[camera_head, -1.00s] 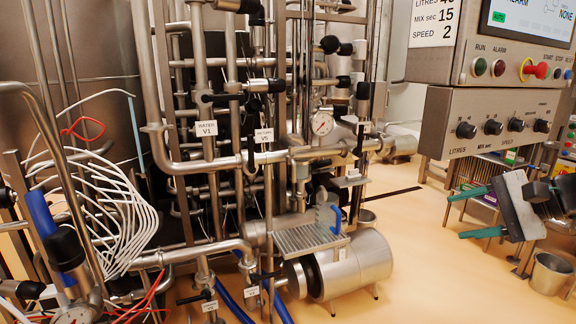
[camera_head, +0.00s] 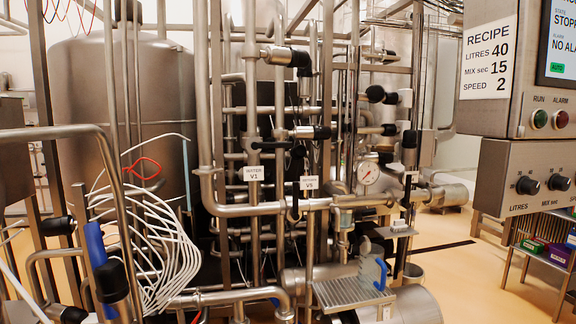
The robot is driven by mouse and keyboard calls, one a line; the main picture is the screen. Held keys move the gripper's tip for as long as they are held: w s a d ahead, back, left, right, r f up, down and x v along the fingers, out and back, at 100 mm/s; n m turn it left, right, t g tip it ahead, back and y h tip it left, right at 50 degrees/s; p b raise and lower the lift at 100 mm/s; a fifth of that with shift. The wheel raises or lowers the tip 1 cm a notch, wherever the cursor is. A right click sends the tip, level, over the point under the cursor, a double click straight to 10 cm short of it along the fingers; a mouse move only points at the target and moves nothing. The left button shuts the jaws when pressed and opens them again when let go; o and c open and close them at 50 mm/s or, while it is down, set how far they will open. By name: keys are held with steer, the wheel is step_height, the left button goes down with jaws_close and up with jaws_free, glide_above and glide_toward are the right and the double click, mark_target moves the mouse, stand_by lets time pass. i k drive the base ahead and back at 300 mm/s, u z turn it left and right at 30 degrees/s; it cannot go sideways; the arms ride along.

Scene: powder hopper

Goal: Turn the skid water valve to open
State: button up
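The water valve's white tag, reading WATER V1 (camera_head: 253,173), hangs left of centre on a vertical steel pipe. Just above it is a black lever handle (camera_head: 270,146), lying roughly crosswise to that pipe; it appears to be the V1 handle. A second tag, V5 (camera_head: 309,183), is to the right, with a black upright handle (camera_head: 297,165) close by its left side. My gripper is not in view, so its state and distance from the valve do not show.
Dense steel pipes surround the valve. A pressure gauge (camera_head: 368,173) and a small grated shelf (camera_head: 350,292) are to the right. White hoses (camera_head: 165,245) hang at the left before a large tank (camera_head: 110,85). The control panel (camera_head: 520,185) is at the right; open floor (camera_head: 470,270) lies below it.

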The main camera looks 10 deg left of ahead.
mark_target(254, 145)
steer(key=u, duration=0.55)
steer(key=i, duration=0.9)
steer(key=z, duration=0.45)
